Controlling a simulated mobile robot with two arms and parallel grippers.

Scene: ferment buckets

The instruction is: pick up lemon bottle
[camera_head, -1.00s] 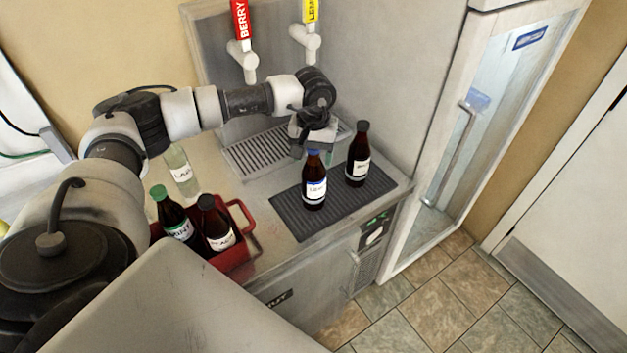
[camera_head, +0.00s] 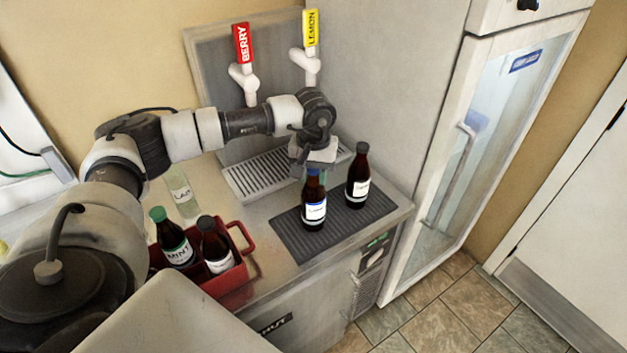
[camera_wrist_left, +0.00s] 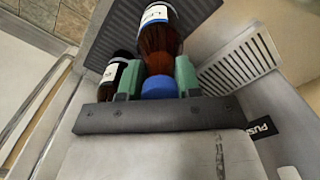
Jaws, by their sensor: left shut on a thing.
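A dark brown bottle with a blue cap (camera_head: 314,208) stands upright on the dark ribbed mat (camera_head: 290,243). Its white, blue-edged label is too small to read surely. My left gripper (camera_head: 312,170) is over it from above, shut on its neck just below the cap. In the left wrist view, the green fingertips (camera_wrist_left: 158,80) are on either side of the blue-capped bottle (camera_wrist_left: 162,42). My right gripper is not in view.
A black-capped bottle (camera_head: 357,178) stands close to the right on the mat. A red crate (camera_head: 240,268) holds a green-capped MINT bottle (camera_head: 172,240) and a dark-capped bottle (camera_head: 214,245).

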